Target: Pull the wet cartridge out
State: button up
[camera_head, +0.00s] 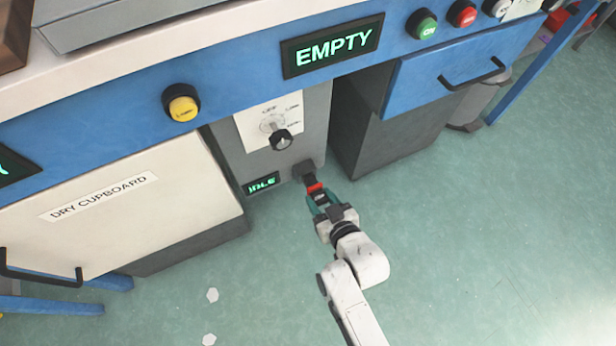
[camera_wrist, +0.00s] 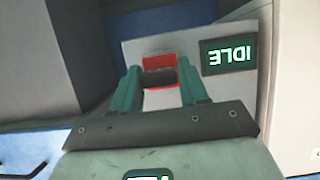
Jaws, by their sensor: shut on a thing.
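The cartridge (camera_head: 315,187) shows a red part at the lower front of a grey machine panel (camera_head: 300,130), next to a small display reading IDLE (camera_head: 262,183). My gripper (camera_head: 321,197) has teal fingers and is shut on the cartridge. In the wrist view my gripper (camera_wrist: 165,88) has one finger on each side of the cartridge, whose red face (camera_wrist: 160,63) shows between and beyond the fingertips. A dark part lies below the red. I cannot tell how far the cartridge sits in the panel.
A dial (camera_head: 280,138) is on the panel above. A display reading EMPTY (camera_head: 333,46) and a yellow button (camera_head: 182,103) are on the blue bench front. A dry cupboard (camera_head: 110,215) stands left, a blue drawer (camera_head: 445,78) right. The floor in front is mostly clear.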

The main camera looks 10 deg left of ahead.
jog(key=shift+s+d, duration=0.3)
jog(key=shift+s, duration=0.05)
dwell(0.3)
jog(key=shift+s+d+p, duration=0.3)
jog(key=shift+s+d, duration=0.25)
jog(key=shift+s, duration=0.25)
jog(key=shift+s+d+p, duration=0.25)
jog(key=shift+s+d, duration=0.25)
jog(key=shift+s, duration=0.3)
